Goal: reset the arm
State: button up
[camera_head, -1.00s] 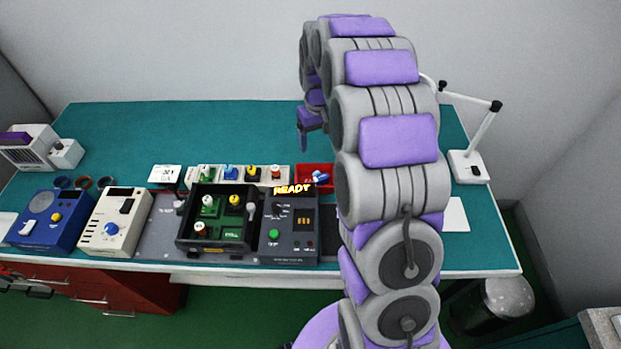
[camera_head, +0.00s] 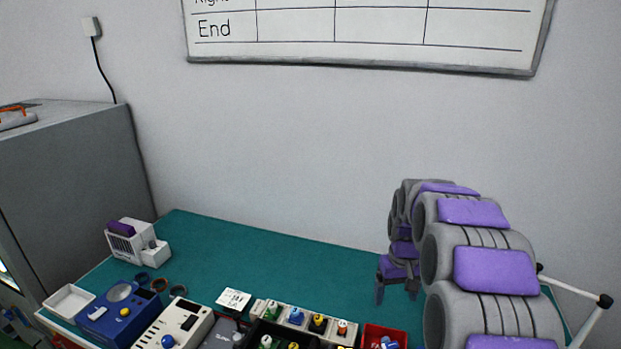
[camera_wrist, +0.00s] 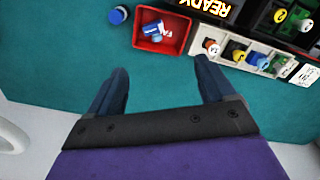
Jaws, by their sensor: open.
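My arm arches over the right side of the teal bench in the head view, with purple pads on grey links. My gripper (camera_head: 397,292) hangs at its far end above the bench, pointing down. In the wrist view my gripper (camera_wrist: 160,88) is open, with its two dark fingers apart and only bare teal surface between them. Nothing is held. A red bin (camera_wrist: 165,45) holding a blue and white piece lies beyond the fingertips, apart from them. The bin also shows in the head view (camera_head: 370,332).
A white tray of colored knobbed parts (camera_wrist: 263,68) sits beside the red bin. A loose blue cap (camera_wrist: 118,15) lies left of it. Blue (camera_head: 105,322) and cream (camera_head: 160,330) instruments stand at front left. A white lamp arm (camera_head: 575,288) is right of my arm. The bench's back middle is clear.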

jog(key=s+a+r, duration=0.3)
jog(key=s+a, duration=0.1)
jog(key=s, duration=0.6)
jog(key=s+a+r, duration=0.3)
jog(key=s+a, duration=0.1)
jog(key=s, duration=0.5)
jog(key=s+a, duration=0.1)
jog(key=s, duration=0.8)
jog(key=s+a+f+g, duration=0.1)
jog(key=s, duration=0.9)
jog(key=shift+a+f+g, duration=0.25)
jog(key=shift+a+g, duration=0.05)
jog(key=shift+a, duration=0.1)
jog(key=shift+w, duration=0.1)
